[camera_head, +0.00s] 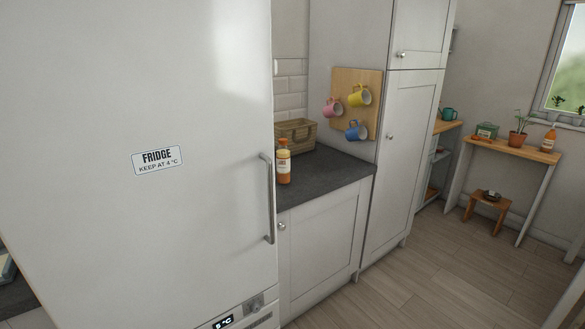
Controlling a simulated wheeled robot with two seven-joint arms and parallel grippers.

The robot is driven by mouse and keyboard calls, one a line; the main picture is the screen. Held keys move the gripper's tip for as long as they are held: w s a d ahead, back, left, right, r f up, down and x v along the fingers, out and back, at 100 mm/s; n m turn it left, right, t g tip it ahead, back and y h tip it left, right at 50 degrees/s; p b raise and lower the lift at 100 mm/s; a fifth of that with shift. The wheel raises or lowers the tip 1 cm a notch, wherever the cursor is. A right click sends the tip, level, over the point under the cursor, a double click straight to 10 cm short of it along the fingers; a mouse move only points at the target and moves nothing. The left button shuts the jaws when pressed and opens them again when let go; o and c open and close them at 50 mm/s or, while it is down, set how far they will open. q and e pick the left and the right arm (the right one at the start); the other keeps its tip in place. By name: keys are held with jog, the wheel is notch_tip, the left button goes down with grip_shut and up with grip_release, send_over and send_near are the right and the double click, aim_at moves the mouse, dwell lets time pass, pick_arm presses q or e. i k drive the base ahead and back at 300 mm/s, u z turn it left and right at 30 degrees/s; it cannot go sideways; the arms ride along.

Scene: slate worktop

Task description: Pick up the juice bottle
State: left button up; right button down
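A small bottle (284,162) with an orange cap, a pale label and orange contents stands upright on the dark slate worktop (325,174), close to the fridge's right side. It looks like the juice bottle, though I cannot read its label. Neither of my grippers is in the picture.
A large white fridge (140,80) with a vertical handle (268,198) fills the left. A woven basket (296,133) sits behind the bottle. Mugs hang on a wooden board (372,80) beside the worktop. The wooden floor (420,275) is clear at the front right.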

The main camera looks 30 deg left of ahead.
aim_at(283, 152)
jog(key=z, duration=0.65)
jog(key=i, duration=2.45)
jog(key=u, duration=1.2)
jog(key=i, duration=0.9)
jog(key=u, duration=0.95)
